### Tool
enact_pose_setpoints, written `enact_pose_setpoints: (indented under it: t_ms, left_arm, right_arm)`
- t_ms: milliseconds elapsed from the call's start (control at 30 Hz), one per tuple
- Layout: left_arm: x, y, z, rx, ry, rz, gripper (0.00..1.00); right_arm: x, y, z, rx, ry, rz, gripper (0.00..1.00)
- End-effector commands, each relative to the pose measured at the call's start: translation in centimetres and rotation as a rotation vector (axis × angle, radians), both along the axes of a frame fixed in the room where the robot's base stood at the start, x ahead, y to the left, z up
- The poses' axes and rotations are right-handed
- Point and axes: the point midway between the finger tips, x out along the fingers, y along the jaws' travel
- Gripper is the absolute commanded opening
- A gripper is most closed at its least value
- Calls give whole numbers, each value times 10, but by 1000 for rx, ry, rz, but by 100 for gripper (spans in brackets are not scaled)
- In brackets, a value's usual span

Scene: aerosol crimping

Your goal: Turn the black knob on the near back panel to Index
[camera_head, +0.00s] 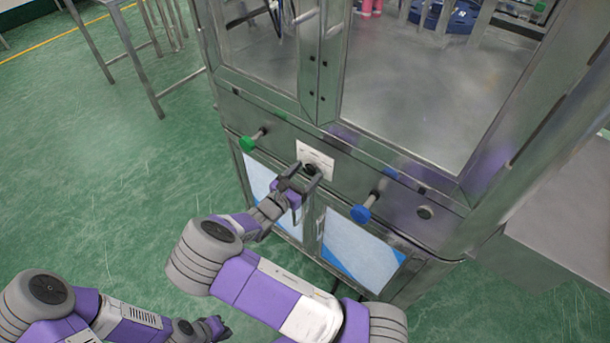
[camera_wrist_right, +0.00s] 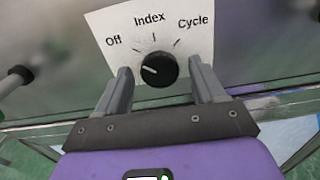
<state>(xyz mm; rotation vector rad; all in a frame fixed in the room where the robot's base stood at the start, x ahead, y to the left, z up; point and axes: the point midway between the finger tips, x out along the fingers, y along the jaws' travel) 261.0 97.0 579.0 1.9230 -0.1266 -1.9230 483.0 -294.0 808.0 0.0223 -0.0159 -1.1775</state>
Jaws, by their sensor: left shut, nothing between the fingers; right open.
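The black knob (camera_wrist_right: 159,69) sits on a white label plate (camera_wrist_right: 120,30) marked Off, Index and Cycle. Its white pointer line points left and slightly up, towards the Off side. In the head view the knob (camera_head: 310,169) shows small on the steel panel, partly behind my right gripper (camera_head: 304,180). My right gripper is open, with one finger on each side of the knob in the wrist view; I cannot tell whether either finger touches it. My left gripper (camera_head: 216,327) is shut and empty, low over the floor, away from the machine.
A green knob on a stem (camera_head: 248,143) sticks out left of the label, and a blue one (camera_head: 361,213) to its right. A round black fitting (camera_head: 425,212) is further right. Glass panels stand above. The green floor (camera_head: 90,170) at left is free.

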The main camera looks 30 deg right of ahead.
Motion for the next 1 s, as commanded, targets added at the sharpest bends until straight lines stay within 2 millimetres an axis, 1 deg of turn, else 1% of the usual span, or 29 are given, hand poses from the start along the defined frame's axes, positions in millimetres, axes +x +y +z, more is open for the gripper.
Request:
enact_pose_setpoints:
  t_ms: [67,167,433,767,1000]
  left_arm:
    - [0,0,0,0,0,0,0]
    - [0,0,0,0,0,0,0]
    - [0,0,0,0,0,0,0]
    - [0,0,2,0,0,0,0]
    - [0,0,8,0,0,0,0]
  right_arm:
    - [0,0,0,0,0,0,69]
    - [0,0,0,0,0,0,55]
    - [0,0,0,1,0,0,14]
    - [0,1,0,19,-42,0,13]
    - [0,1,0,77,-179,0,13]
